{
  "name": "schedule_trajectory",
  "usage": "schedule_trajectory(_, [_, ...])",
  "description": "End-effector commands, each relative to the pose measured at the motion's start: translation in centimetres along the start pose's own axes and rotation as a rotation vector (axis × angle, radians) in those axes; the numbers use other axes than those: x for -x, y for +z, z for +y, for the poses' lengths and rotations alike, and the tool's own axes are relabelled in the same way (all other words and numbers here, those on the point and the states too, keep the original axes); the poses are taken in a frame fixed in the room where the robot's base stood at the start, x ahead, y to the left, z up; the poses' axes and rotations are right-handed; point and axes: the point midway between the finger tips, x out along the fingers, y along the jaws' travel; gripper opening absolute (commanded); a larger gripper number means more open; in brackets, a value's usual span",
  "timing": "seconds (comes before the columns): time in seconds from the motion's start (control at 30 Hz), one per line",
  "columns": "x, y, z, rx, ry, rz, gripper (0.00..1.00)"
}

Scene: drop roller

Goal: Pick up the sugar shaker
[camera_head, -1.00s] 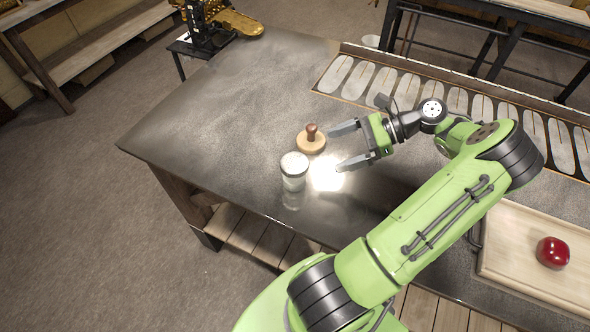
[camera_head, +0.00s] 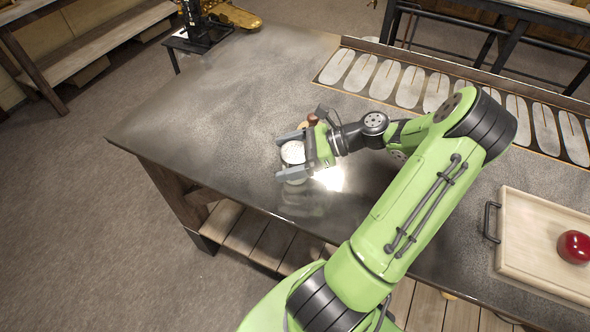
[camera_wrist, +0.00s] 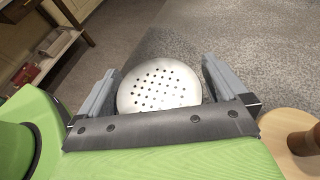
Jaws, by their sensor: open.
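The sugar shaker (camera_head: 293,153) stands upright on the dark metal table (camera_head: 190,130), near its front left part. In the wrist view its round, perforated metal lid (camera_wrist: 158,87) shows between the two grey fingers. My gripper (camera_head: 291,156) is open, with one finger on each side of the shaker. In the wrist view a small gap shows at the right finger; the left finger is very close to the lid, and I cannot tell whether it touches. The shaker's lower body is partly hidden by the near finger.
A wooden press with a round base and dark knob (camera_wrist: 290,130) stands right beside my gripper, mostly hidden in the head view. A wooden tray (camera_head: 515,240) with a red item (camera_head: 574,247) lies at the right. The table's left part is clear.

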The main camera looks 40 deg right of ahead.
Motion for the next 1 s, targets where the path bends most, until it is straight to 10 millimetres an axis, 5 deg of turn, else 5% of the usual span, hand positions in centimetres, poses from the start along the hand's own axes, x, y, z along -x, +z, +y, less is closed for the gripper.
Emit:
schedule_trajectory(0.17, [0.1, 0.1, 0.0, 0.000, -0.001, 0.000, 0.98])
schedule_trajectory(0.57, [0.1, 0.1, 0.0, 0.001, -0.001, -0.001, 0.39])
schedule_trajectory(0.8, [0.3, 0.6, 0.0, 0.002, -0.002, 0.000, 0.39])
schedule_trajectory(1.0, [2.2, 5.1, -0.1, 0.006, -0.003, 0.002, 0.39])
